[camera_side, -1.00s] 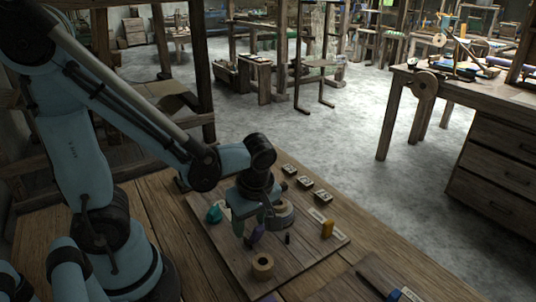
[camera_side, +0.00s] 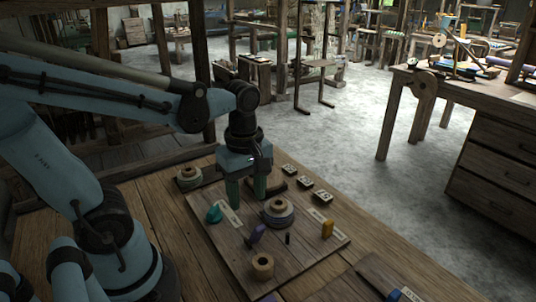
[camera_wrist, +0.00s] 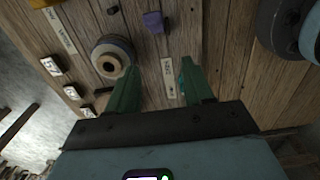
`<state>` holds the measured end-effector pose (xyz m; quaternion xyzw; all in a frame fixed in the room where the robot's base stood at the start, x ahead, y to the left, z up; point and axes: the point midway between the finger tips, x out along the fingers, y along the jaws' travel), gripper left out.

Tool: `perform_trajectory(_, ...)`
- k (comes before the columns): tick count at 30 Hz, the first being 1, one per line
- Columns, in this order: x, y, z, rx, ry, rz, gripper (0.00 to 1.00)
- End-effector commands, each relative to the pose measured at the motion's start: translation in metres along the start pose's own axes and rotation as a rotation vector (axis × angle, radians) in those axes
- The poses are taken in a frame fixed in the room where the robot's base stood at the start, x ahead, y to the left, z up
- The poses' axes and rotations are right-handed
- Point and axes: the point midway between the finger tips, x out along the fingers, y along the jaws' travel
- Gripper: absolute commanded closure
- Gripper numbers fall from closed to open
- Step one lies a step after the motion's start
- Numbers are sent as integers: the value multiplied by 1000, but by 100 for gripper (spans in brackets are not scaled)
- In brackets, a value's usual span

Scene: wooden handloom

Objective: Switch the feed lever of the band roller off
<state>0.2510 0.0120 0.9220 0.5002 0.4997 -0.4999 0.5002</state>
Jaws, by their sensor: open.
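A plank board (camera_side: 225,246) on the bench carries several small controls. A teal lever (camera_side: 214,213) stands beside a pale label strip (camera_side: 229,214). A purple lever (camera_side: 256,234) stands nearer the front, and a yellow one (camera_side: 327,229) at the right; the purple one also shows in the wrist view (camera_wrist: 153,22). A banded roller (camera_side: 277,214) sits mid-board. Lettering is too small to read, so I cannot tell which is the feed lever. My gripper (camera_side: 247,201) is open and empty, pointing down above the board's back part. In the wrist view, its right finger partly hides the teal lever (camera_wrist: 182,84).
Small numbered tiles (camera_side: 305,183) lie along the board's back right edge. A wooden ring (camera_side: 262,266) sits near the front, with a small dark peg (camera_side: 288,239) behind it. A spool (camera_side: 188,177) stands behind the board. A blue-handled tool (camera_side: 394,294) lies at front right.

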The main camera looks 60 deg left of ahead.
Motion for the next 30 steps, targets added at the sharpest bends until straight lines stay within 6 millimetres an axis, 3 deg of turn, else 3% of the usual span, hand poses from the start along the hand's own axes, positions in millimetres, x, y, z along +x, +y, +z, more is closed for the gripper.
perform_trajectory(9,-45,-1,0,0,0,-1,49)
perform_trajectory(30,-29,19,6,771,126,289,49)
